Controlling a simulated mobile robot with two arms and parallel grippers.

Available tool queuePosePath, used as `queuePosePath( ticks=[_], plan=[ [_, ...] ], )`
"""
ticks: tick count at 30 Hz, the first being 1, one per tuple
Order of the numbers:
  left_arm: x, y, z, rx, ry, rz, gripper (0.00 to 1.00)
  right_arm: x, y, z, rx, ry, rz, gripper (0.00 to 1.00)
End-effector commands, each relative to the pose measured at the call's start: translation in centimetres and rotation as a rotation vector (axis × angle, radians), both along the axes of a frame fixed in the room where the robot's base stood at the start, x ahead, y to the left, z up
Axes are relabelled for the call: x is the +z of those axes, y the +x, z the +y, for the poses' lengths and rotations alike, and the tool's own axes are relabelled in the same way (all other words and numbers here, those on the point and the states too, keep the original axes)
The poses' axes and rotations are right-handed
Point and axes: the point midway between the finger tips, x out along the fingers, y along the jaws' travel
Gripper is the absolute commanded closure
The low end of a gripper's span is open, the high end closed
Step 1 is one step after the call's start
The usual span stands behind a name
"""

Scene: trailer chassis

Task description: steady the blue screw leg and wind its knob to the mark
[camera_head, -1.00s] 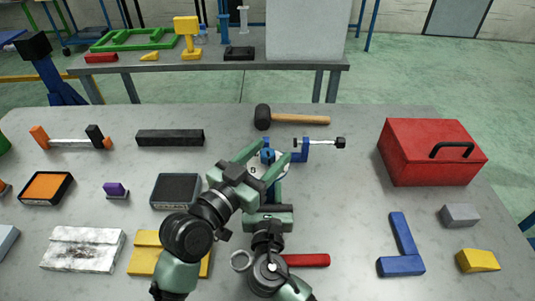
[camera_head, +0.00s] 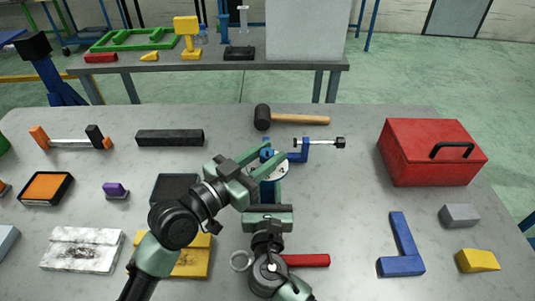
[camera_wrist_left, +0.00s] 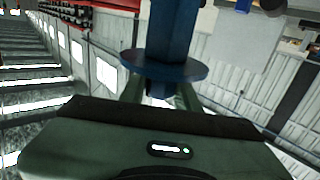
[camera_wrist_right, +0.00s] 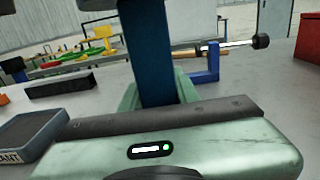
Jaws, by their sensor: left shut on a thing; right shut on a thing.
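The blue screw leg (camera_head: 272,190) stands upright near the middle of the table, mostly hidden by my grippers. A pale disc with dark marks (camera_head: 284,169) shows around its top. My left gripper (camera_head: 268,157) is closed around the blue knob at the top, which its fingers largely hide.
A blue clamp (camera_head: 302,150) stands close right of the leg, and a mallet (camera_head: 295,119) lies behind. A black-topped block (camera_head: 174,186) is left, close to my left arm. A red toolbox (camera_head: 430,155) is far right. Table between clamp and toolbox is clear.

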Motion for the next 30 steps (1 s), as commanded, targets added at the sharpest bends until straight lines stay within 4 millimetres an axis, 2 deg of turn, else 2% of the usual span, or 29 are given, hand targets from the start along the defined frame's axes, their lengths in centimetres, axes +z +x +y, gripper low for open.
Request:
queuePosePath(
  ticks=[4,5,7,20,30],
  plan=[
    [-0.1,0.0,0.0,0.000,0.000,0.004,1.00,-0.1,0.0,-0.1,-0.002,0.000,0.001,1.00],
    [-0.1,0.0,0.0,0.000,0.000,0.004,0.66,-0.1,0.0,-0.1,-0.002,0.000,0.001,1.00],
    [-0.1,0.0,0.0,0.000,0.001,0.004,0.46,-0.1,0.0,-0.1,-0.002,0.000,0.001,1.00],
    [-0.2,-0.5,0.6,0.002,0.004,0.002,0.46,-0.1,0.0,-0.1,-0.002,-0.001,0.002,1.00],
    [-0.3,-5.3,5.3,-0.001,0.008,0.006,0.46,-0.1,0.0,-0.1,-0.002,-0.001,0.002,1.00]
  ],
)
